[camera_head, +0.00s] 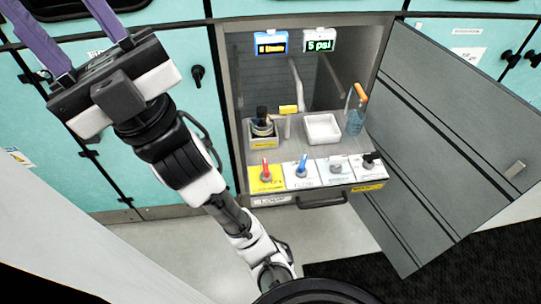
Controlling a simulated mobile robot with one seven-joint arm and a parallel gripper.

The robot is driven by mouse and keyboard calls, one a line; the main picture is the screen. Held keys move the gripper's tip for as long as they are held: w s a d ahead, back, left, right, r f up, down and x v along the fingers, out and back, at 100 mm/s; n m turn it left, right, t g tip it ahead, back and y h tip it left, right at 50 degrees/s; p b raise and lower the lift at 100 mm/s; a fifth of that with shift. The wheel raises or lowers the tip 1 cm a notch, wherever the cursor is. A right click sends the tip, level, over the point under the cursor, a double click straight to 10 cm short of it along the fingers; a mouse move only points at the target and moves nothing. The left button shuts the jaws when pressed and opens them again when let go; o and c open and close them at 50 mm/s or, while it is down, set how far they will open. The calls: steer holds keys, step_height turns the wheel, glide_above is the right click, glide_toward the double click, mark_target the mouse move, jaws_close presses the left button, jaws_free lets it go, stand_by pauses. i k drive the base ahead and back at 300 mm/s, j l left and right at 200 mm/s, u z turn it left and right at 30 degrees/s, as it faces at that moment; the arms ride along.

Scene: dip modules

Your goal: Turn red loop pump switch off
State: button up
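The red switch (265,168) stands on a yellow label plate (266,183) at the left end of a row of switches on the front of a pulled-out drawer. Its red lever points up in the picture, toward the back of the cabinet. My gripper (50,12) is at the upper left, well apart from the switch. Its two purple fingers are spread wide with nothing between them, so it is open. The finger ends run out at the top edge of the picture.
A blue switch (302,166), a grey one (336,166) and a black one (370,159) stand right of the red switch. An open grey door (440,150) blocks the right; floor is clear below the drawer.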

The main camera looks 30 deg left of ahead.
mark_target(266, 170)
steer(key=u, duration=0.75)
steer(key=j+z, duration=0.2)
steer(key=j, duration=1.2)
steer(key=k, duration=0.05)
